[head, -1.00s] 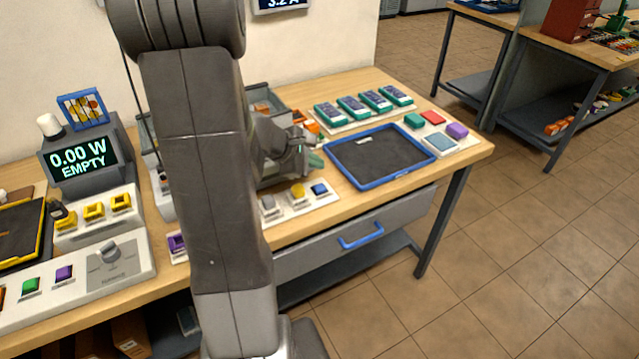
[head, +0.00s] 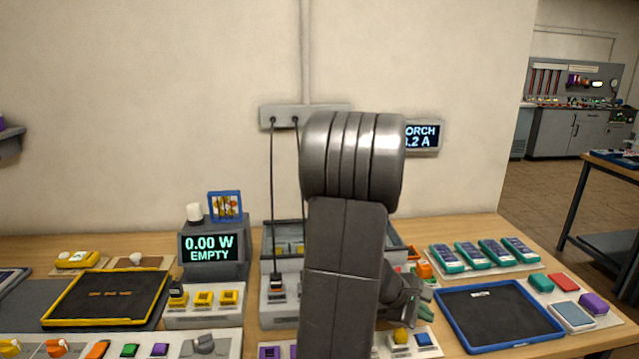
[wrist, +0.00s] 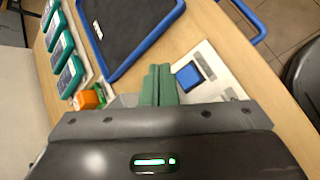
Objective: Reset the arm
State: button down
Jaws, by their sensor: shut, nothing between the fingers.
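My arm stands upright in the middle of the head view and hides part of the bench behind it. My gripper (head: 424,304) shows low at the arm's right side, partly hidden by the arm. In the wrist view its two green fingers (wrist: 158,84) lie together, shut with nothing between them. They are over the bench between an orange block (wrist: 87,99) and a blue button (wrist: 189,76).
A blue-rimmed tray (head: 450,318) lies right of my gripper, with several green modules (head: 483,255) behind it. A meter (head: 210,247) reading "0.00 W EMPTY" and a yellow-rimmed tray (head: 59,318) are at left. A wall display (head: 423,135) hangs behind my arm.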

jog(key=shift+r+p, duration=0.25)
jog(key=shift+p, duration=0.2)
notch_tip(320, 180, up, 5)
jog(key=p, duration=0.3)
jog(key=shift+a+f, duration=0.1)
jog(key=shift+f, duration=0.1)
notch_tip(320, 180, down, 5)
jog(key=b, duration=0.3)
jog(key=shift+b, duration=0.35)
jog(key=shift+f+b, duration=0.35)
jog(key=shift+b, duration=0.1)
jog(key=shift+r+b, duration=0.1)
jog(key=shift+b, duration=0.7)
jog(key=shift+r+p, duration=0.45)
jog(key=shift+p, duration=1.05)
